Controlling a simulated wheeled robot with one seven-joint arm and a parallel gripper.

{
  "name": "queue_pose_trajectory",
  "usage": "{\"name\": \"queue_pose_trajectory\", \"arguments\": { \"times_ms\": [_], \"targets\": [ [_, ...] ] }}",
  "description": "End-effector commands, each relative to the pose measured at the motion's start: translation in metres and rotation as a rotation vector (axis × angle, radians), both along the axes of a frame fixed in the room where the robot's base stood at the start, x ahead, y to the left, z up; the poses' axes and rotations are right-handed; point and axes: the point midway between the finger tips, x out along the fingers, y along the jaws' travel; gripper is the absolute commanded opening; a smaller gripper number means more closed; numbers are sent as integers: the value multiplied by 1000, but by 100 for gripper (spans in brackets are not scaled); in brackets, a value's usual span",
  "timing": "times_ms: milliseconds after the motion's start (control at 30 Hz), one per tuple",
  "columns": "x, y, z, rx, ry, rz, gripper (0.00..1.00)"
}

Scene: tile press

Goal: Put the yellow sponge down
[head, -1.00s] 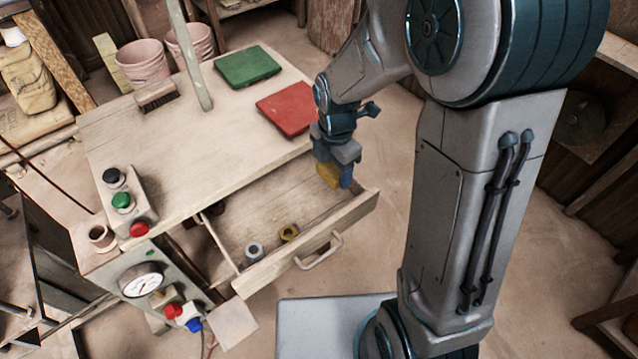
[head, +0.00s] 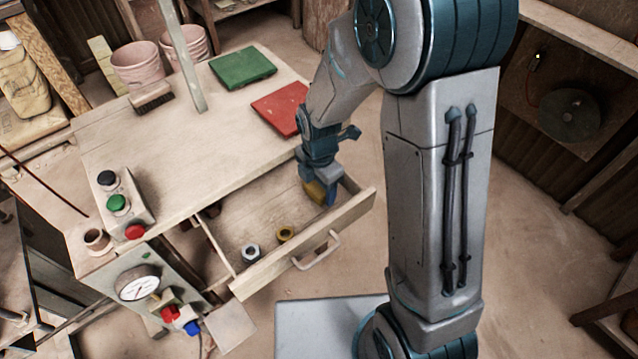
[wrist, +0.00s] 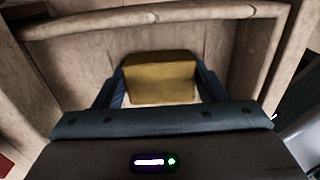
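The yellow sponge (head: 314,191) is between the fingers of my gripper (head: 321,196), low inside the right end of the open drawer (head: 345,222). In the wrist view the sponge (wrist: 160,78) fills the space between the two blue fingers of my gripper (wrist: 160,90), with a finger against each side. My gripper is shut on it. Whether the sponge's underside touches the drawer floor cannot be told.
A grey ring (head: 252,252) and a brass ring (head: 286,234) lie in the drawer, left of my gripper. A red tile (head: 279,108) and a green tile (head: 243,67) lie on the tabletop above.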

Motion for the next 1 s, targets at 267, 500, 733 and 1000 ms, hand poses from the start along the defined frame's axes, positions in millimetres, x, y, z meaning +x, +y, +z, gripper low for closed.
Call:
{"name": "queue_pose_trajectory", "arguments": {
  "times_ms": [267,500,733,1000],
  "targets": [
    [0,0,0,0,0,0,85],
    [1,0,13,2,-2,0,85],
    [1,0,60,2,-6,-1,85],
    [1,0,109,1,-4,-1,85]
  ]
}}
